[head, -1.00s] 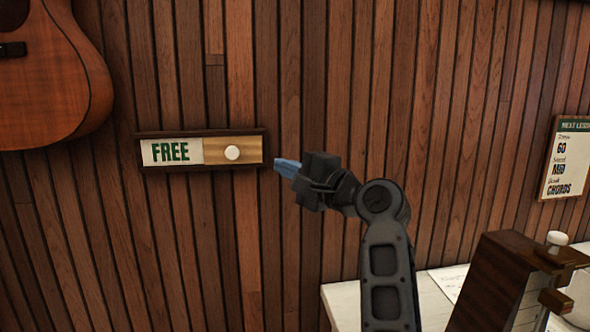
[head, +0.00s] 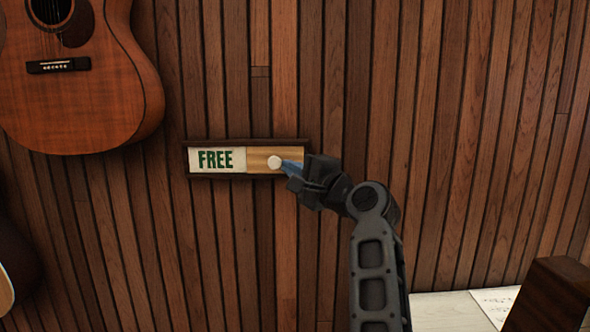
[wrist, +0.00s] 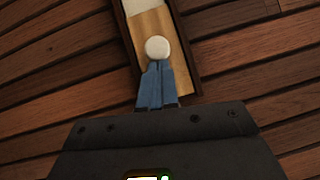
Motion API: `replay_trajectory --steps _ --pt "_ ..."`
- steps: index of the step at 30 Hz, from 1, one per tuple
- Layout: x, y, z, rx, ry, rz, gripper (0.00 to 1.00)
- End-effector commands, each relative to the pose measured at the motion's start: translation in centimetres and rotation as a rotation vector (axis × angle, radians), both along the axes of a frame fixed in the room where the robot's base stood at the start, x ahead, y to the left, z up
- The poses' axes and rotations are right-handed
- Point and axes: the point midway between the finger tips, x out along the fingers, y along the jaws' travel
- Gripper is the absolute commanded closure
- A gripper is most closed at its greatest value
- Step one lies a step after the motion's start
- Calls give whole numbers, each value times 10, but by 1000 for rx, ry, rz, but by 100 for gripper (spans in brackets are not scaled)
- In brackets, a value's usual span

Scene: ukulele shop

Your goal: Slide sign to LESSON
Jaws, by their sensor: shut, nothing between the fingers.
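The sign (head: 215,160) is a dark wooden frame on the slatted wall. A round white knob (head: 274,162) sits on the panel, right of the frame's middle. My gripper (head: 287,166) is shut and empty, its blue fingertips at the right side of the knob. In the wrist view the fingertips (wrist: 158,66) are right at the knob (wrist: 157,48), seemingly touching its edge. The word LESSON is not visible.
A guitar (head: 85,90) hangs on the wall at the upper left, clear of the sign. A brown wooden block (head: 550,295) and a pale counter (head: 445,310) with a sheet of paper stand at the lower right. The wall around the sign is bare.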

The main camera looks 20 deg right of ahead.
Motion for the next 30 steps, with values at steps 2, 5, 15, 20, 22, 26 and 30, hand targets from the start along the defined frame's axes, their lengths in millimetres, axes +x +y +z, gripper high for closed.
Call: replay_trajectory --steps 2,5,15,20,22,26,30 --pt "2 7 1 0 2 3 100" --pt "8 27 1 1 3 7 100" --pt "38 115 2 1 2 3 100" --pt "44 135 1 0 1 2 100" --pt "45 137 1 0 0 1 100" --pt "45 138 0 0 0 2 100" --pt "44 139 1 0 1 4 100"
